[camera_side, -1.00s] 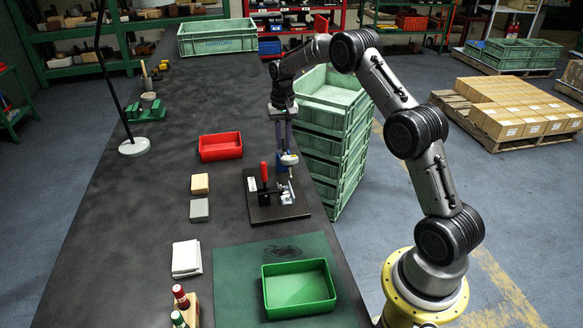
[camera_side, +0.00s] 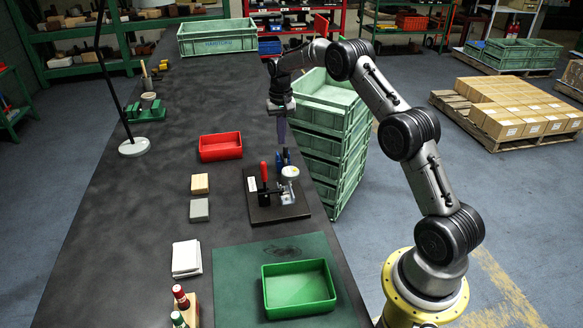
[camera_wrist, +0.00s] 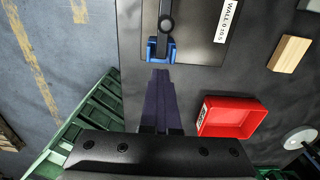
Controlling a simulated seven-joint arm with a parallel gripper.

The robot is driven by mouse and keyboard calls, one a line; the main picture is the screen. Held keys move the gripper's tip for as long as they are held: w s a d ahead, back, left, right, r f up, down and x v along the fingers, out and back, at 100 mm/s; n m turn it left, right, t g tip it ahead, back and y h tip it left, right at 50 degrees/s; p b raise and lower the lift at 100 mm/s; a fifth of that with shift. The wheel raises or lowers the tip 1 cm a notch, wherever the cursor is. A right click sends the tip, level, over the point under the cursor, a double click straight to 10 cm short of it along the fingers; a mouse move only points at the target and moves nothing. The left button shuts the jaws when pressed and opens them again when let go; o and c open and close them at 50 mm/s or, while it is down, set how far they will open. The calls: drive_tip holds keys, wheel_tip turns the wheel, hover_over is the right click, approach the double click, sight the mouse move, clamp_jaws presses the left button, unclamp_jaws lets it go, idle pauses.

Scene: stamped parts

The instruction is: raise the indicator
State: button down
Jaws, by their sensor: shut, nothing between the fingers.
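The indicator (camera_side: 290,172) has a round white dial and stands on a dark base plate (camera_side: 262,213), above a small clear or metallic part. A blue bracket (camera_side: 283,158) is behind the dial. In the wrist view the blue bracket (camera_wrist: 152,48) and a dark arm with a round end (camera_wrist: 166,25) show from above; the dial face is not visible there. My gripper (camera_side: 282,143) points down just behind and above the blue bracket. In the wrist view its fingers (camera_wrist: 160,75) are together and empty, with tips close to the bracket; contact cannot be told.
A red-handled clamp (camera_side: 264,174) stands on the plate left of the dial. A red bin (camera_side: 220,147) is to the left, stacked green crates (camera_side: 335,150) to the right. A green bin (camera_side: 298,289) sits on a mat in front. The bench left of the plate holds two small blocks.

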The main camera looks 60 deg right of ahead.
drive_tip(key=shift+w+d+f, duration=1.05)
drive_tip(key=shift+w+d, duration=0.1)
drive_tip(key=shift+d, duration=0.05)
idle(0.5)
drive_tip(key=c, duration=0.9)
unclamp_jaws()
drive_tip(key=shift+r, duration=4.05)
